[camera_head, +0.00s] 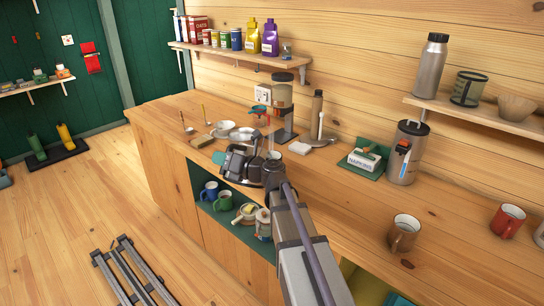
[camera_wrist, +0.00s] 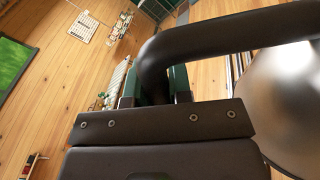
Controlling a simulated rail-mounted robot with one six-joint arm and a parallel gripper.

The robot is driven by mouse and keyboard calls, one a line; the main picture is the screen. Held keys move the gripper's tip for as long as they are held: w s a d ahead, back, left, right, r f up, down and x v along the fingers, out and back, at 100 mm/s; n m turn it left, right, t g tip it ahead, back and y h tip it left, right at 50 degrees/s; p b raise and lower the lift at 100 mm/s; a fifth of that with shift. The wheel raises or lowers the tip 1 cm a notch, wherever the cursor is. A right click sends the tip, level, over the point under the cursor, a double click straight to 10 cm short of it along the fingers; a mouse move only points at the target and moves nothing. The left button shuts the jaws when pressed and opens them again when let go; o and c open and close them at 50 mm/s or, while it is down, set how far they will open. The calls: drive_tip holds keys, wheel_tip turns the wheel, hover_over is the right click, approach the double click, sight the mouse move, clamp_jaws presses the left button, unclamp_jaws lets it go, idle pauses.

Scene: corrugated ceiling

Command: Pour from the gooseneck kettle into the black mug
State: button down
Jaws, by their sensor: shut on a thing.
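My gripper (camera_head: 240,163) is over the back part of the long wooden counter. In the wrist view my gripper (camera_wrist: 155,88) is shut on the dark curved handle of the gooseneck kettle (camera_wrist: 292,105). The kettle's rounded silver body shows at the right edge of that view. In the head view the kettle (camera_head: 272,172) is mostly hidden by my arm and gripper. Its spout is not clear, and I cannot tell whether it touches the counter. I cannot make out a black mug in either view.
White cups (camera_head: 240,134) and a glass-topped grinder-like device (camera_head: 283,98) stand behind my gripper. A napkin box (camera_head: 365,158), steel canister (camera_head: 407,152), brown mug (camera_head: 403,233) and red mug (camera_head: 507,220) stand to the right. The counter between the brown mug and napkin box is clear.

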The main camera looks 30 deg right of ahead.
drive_tip(key=shift+w+d+r+p, duration=0.25)
drive_tip(key=shift+d+r+p, duration=0.1)
drive_tip(key=shift+r+p, duration=0.15)
idle(1.2)
